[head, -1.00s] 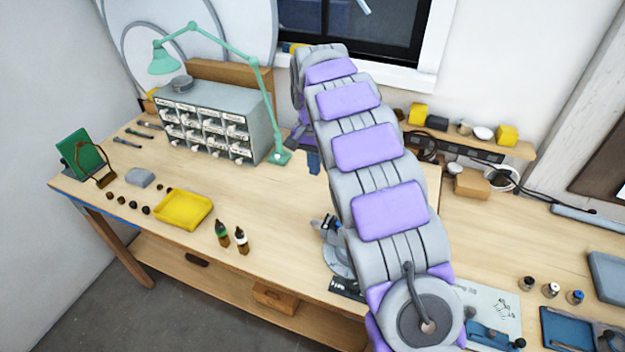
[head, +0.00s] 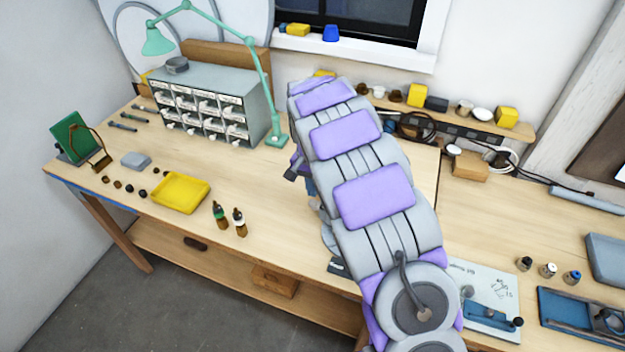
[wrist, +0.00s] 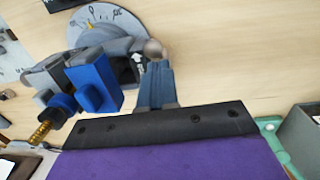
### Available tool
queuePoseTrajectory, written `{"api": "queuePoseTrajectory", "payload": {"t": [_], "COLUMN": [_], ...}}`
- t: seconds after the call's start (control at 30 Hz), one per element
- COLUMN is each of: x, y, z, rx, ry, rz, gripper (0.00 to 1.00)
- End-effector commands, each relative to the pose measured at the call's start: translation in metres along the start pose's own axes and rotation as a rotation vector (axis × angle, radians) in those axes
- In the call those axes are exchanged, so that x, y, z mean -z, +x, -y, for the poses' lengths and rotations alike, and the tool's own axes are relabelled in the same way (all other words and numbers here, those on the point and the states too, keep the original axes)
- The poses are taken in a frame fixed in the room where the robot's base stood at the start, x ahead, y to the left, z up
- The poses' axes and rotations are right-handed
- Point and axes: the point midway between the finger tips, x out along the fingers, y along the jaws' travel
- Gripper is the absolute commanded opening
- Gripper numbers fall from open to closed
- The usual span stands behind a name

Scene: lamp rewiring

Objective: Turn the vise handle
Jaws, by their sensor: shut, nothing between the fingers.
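The vise (wrist: 95,82) fills the upper left of the wrist view, with blue jaw parts and a grey body on a round base with a dial scale (wrist: 112,20). A grey bar with a round knob (wrist: 153,48), seemingly the handle, reaches right from it. My gripper (wrist: 156,82) is shut and empty, its blue-grey fingers pointing up at the knob. The fingertips are at or just below the knob; I cannot tell whether they touch. In the head view my arm hides most of the vise; only a bit of grey base (head: 329,240) shows.
The green lamp (head: 277,139) and drawer cabinet (head: 208,110) stand left of my arm. A blue fixture (head: 492,316) is at the right.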

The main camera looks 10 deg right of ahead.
Motion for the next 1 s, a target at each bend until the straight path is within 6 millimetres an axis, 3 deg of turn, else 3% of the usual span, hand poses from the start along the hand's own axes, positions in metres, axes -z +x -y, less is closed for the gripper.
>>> {"api": "queuePoseTrajectory", "payload": {"t": [1.0], "x": [-0.0089], "y": [0.0034], "z": [0.0004], "rx": [0.000], "ry": [0.004], "rz": [-0.086], "gripper": [0.00]}}
